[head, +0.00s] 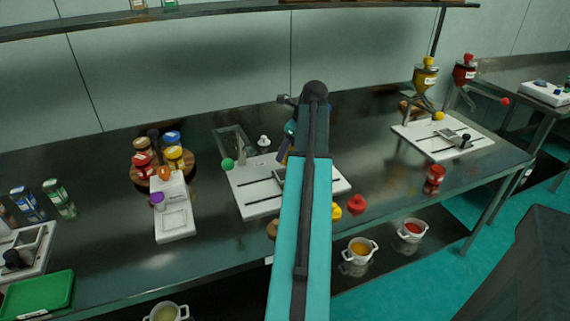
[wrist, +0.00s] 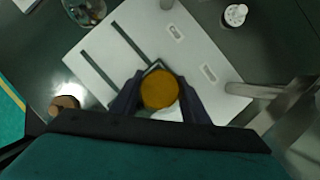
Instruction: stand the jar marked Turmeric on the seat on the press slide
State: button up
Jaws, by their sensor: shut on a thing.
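In the wrist view my gripper (wrist: 158,84) is shut on a jar with a round mustard-yellow top (wrist: 159,92). I see the jar from above, so its label is hidden and I cannot read Turmeric on it. The white press board (wrist: 105,45) with two dark slots lies below. In the head view my arm covers the jar and most of the gripper.
The press frame (wrist: 275,95) stands at the board's right in the wrist view, near a white-capped item (wrist: 235,14). In the head view a wooden turntable (head: 190,160) with several jars and a white scale (head: 175,222) stand left.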

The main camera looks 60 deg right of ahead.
jog(key=shift+f, duration=0.55)
jog(key=shift+f, duration=2.25)
jog(key=o, duration=1.1)
jog(key=shift+f, duration=0.1)
jog(key=shift+c, duration=0.2)
jog(key=v, duration=1.2)
